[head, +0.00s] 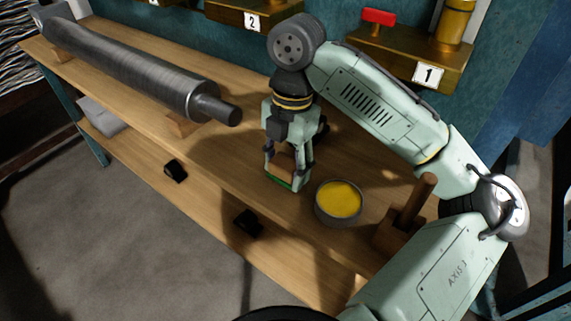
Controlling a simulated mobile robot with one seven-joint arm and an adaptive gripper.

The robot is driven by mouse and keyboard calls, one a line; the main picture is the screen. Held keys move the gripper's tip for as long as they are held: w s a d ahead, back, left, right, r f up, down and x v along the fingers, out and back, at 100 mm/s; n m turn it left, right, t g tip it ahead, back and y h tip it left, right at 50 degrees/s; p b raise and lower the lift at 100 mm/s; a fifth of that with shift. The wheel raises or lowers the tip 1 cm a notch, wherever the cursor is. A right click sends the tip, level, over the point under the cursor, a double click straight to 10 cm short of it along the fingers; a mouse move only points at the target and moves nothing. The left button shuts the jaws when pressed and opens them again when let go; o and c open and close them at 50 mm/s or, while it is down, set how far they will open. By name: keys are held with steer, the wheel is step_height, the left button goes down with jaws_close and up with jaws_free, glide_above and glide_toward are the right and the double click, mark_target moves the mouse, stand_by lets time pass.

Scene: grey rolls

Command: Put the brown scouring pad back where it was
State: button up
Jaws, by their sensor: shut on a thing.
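My gripper (286,178) points down over the front part of the wooden bench, left of a round tin. It is shut on the brown scouring pad (283,165), which shows between its fingers. A green strip (279,183) shows at the pad's lower edge, between the fingertips. I cannot tell whether the pad touches the bench or hangs just above it. The fingers hide part of the pad.
The round tin with yellow contents (339,201) stands close right of my gripper. A wooden block with an upright handle (405,220) is farther right. A grey roll (130,68) lies on wooden supports at left. Bare bench (228,150) lies left of my gripper.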

mark_target(290, 157)
steer(key=shift+f, duration=0.15)
steer(key=o, duration=1.1)
step_height(290, 157, up, 12)
steer(key=w, duration=0.1)
steer(key=shift+d+p, duration=0.45)
steer(key=shift+w, duration=0.1)
